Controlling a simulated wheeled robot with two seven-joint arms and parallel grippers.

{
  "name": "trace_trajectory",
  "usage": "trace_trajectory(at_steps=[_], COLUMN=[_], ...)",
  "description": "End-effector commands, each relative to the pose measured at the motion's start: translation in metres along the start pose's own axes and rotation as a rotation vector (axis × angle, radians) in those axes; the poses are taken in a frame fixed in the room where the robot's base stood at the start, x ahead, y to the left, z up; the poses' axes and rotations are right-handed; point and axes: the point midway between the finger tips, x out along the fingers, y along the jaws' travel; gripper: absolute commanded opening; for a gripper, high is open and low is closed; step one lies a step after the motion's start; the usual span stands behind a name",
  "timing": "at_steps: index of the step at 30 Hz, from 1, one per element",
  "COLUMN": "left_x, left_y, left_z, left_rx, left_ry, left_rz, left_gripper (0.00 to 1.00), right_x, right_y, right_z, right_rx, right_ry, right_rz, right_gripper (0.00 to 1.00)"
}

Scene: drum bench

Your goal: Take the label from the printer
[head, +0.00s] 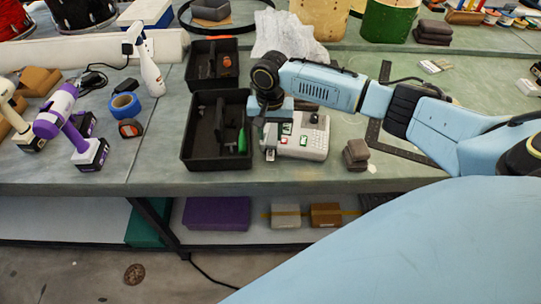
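The label printer (312,142) is a light grey box with a keypad and small green and red parts, standing on the bench near its front edge. My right arm reaches in from the right above it. My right gripper (268,140) points down at the printer's left side, between it and a black tray. Its fingers are small and partly hidden, so I cannot tell their opening or whether they touch the printer. No label can be clearly made out. My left gripper is not in view.
Black trays (188,160) stand left of the printer, the nearer one holding a green-handled tool. Grey-brown blocks (356,154) sit to its right, near a dark flat square (402,153). Crumpled white paper (285,36) lies behind. Blue tape (125,105) and power tools (72,130) are left.

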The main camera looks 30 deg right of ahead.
Motion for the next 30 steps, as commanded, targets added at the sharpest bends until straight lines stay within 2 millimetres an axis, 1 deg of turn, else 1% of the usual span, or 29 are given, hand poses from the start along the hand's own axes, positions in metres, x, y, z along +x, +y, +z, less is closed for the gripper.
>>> trace_trajectory(at_steps=[1, 22, 23, 24, 25, 30], left_x=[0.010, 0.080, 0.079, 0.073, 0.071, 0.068], left_y=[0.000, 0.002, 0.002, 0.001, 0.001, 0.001], left_z=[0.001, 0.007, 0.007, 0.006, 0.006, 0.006], left_rx=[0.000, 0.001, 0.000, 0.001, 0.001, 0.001], left_ry=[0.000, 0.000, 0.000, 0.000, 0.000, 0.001], left_rz=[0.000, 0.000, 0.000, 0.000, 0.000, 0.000], left_gripper=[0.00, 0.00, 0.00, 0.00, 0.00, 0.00], right_x=[0.008, 0.058, 0.059, 0.061, 0.063, 0.077], right_y=[0.000, 0.000, 0.000, 0.000, 0.000, -0.001], right_z=[0.000, 0.000, 0.000, 0.001, 0.001, 0.001], right_rx=[0.000, -0.002, -0.002, -0.001, 0.000, -0.002], right_ry=[0.001, 0.003, 0.001, -0.002, -0.002, -0.001], right_rz=[0.000, -0.001, 0.001, 0.001, 0.001, 0.000], right_gripper=[0.35, 0.35, 0.35, 0.35, 0.35, 0.35])
